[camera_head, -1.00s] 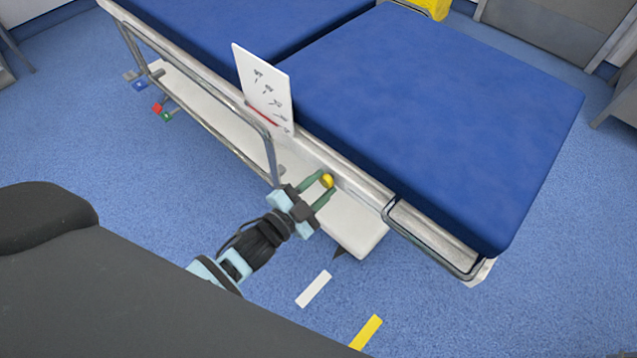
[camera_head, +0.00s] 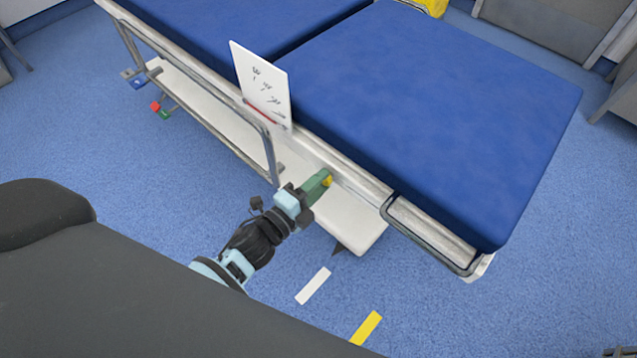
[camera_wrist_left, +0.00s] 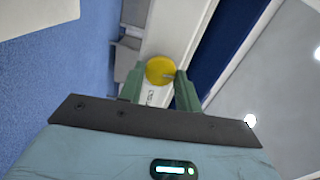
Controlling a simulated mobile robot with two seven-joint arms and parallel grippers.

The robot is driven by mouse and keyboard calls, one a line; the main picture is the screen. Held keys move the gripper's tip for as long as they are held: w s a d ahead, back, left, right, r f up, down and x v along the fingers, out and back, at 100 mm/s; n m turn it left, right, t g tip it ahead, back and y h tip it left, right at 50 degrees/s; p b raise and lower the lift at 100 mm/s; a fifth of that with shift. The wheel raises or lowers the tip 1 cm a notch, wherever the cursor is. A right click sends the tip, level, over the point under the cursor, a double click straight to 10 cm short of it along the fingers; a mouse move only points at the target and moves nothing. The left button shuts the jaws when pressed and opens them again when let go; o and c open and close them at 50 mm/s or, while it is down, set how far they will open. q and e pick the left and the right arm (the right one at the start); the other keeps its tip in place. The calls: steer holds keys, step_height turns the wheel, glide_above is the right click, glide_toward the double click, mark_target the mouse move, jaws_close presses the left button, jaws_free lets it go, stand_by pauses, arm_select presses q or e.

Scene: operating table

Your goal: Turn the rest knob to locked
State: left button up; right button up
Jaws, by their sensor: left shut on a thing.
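The yellow round rest knob (camera_head: 328,181) sits on the side rail of the operating table, below the blue mattress. My left gripper (camera_head: 322,181) is shut on the knob, with its green fingers on either side of it. In the left wrist view the yellow knob (camera_wrist_left: 160,70) shows between the two fingertips (camera_wrist_left: 157,80), with a small mark near its right edge. Lettering shows on a white strip just below it, partly hidden. My right gripper is not in view.
A white card with small drawings (camera_head: 262,84) stands on the table's side, left of the knob. A metal side rail (camera_head: 205,95) runs to the left, and a metal handle (camera_head: 430,245) lies to the right. White and yellow strips (camera_head: 366,328) mark the clear blue floor.

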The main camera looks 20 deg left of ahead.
arm_select(q)
steer(key=shift+m, duration=0.5)
steer(key=o, duration=1)
steer(key=shift+c, duration=0.2)
steer(key=v, duration=0.8)
